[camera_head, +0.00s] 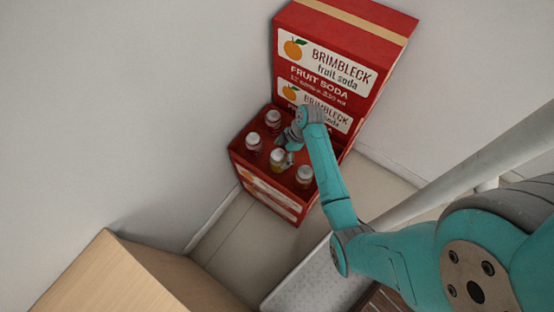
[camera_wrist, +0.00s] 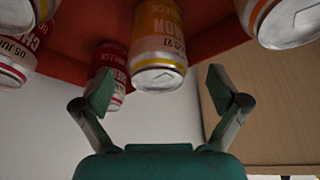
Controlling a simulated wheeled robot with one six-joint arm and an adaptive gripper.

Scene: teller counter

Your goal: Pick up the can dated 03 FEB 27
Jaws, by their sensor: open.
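Several cans stand in a red open carton (camera_head: 236,152). My gripper (camera_wrist: 160,92) is open, with its two fingers apart and nothing between the pads. A yellow-orange can (camera_wrist: 159,40) is just beyond the fingertips, roughly centred between them; its small date print is not legible to me. A red and white can (camera_wrist: 22,55) at the left shows a date starting "05 JU". Another red can (camera_wrist: 107,75) stands behind the left finger, its date unreadable. In the head view, my gripper (camera_head: 290,147) is over the carton beside a yellowish can (camera_head: 279,161). I see no readable 03 FEB 27.
A can (camera_wrist: 285,18) is cut off at the upper right of the wrist view. The carton's tall red back panel (camera_head: 342,60) rises behind the cans. A wooden box-like unit (camera_head: 115,270) stands at the lower left, with floor (camera_head: 222,240) between it and the carton.

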